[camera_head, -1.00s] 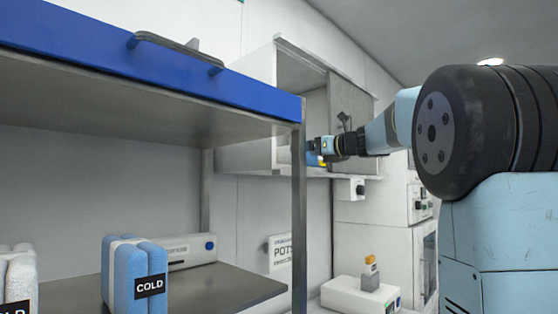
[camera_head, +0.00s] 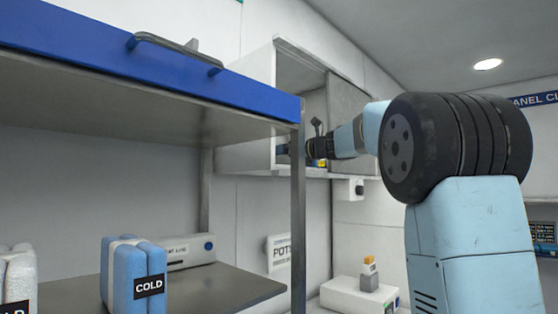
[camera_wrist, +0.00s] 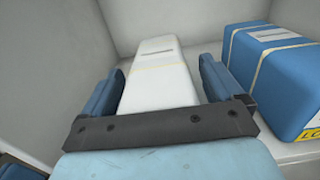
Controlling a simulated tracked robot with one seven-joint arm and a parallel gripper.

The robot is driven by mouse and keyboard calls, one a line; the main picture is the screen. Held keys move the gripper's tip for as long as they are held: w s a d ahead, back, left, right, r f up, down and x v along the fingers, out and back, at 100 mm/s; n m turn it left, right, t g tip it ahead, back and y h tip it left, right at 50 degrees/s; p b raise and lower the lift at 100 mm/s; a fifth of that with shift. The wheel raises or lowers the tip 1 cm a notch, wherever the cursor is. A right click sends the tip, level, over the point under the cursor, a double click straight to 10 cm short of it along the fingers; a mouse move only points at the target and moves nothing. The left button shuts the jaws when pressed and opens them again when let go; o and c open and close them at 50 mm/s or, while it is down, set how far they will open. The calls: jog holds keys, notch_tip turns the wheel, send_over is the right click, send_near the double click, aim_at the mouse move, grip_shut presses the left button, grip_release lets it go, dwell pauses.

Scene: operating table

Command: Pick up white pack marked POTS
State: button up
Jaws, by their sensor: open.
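A white pack (camera_wrist: 158,75) with a pale band around it stands in the wrist view, with its top toward the camera. Its marking cannot be read from here. My gripper (camera_wrist: 162,68) is open, with one blue finger on each side of the pack; I cannot tell whether either touches it. In the head view my gripper (camera_head: 285,150) reaches into the open wall cabinet (camera_head: 247,157), partly hidden by the shelf post. A white panel marked POTS (camera_head: 279,253) shows below the cabinet, partly cut off by the post.
A blue pack (camera_wrist: 270,85) with a band and a yellow label stands right of the white pack, close to my right finger. The grey shelf post (camera_head: 298,210) stands in front of the cabinet.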

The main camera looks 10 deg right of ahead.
jog(key=c, duration=1.2)
jog(key=shift+r, duration=0.1)
jog(key=shift+c, duration=0.2)
